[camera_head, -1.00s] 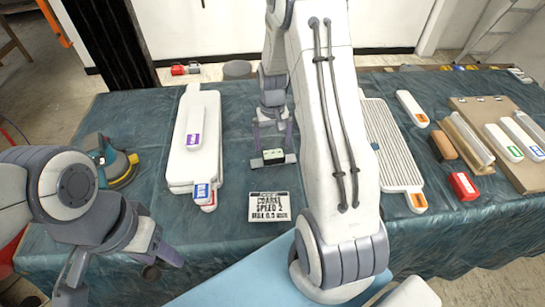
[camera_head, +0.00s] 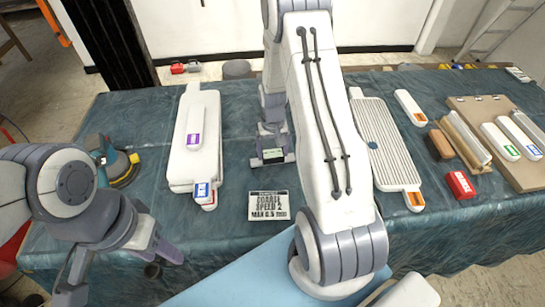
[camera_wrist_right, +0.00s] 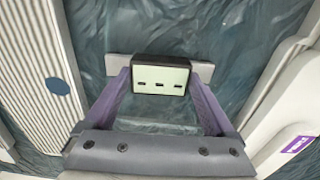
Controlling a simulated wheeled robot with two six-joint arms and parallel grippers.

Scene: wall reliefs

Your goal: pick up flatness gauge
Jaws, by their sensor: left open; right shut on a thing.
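The flatness gauge (camera_head: 273,156) is a small black box with a pale display on a flat grey bar. It sits at the middle of the cloth-covered table. In the right wrist view the gauge (camera_wrist_right: 160,78) shows its display with small dark dashes, and the grey bar sticks out on both sides. My right gripper (camera_head: 271,143) is over it, and in the wrist view its purple fingers (camera_wrist_right: 158,84) are shut on the box from both sides. I see no clear gap under the gauge. My left gripper (camera_head: 120,276) is open and empty at the front left.
A printed sign (camera_head: 269,206) lies in front of the gauge. A stack of white boards (camera_head: 181,160) is on the left, with a sander (camera_head: 122,168) beyond it. A ribbed panel (camera_head: 386,145) lies right. A red block (camera_head: 461,185) and a brown board (camera_head: 520,175) are further right.

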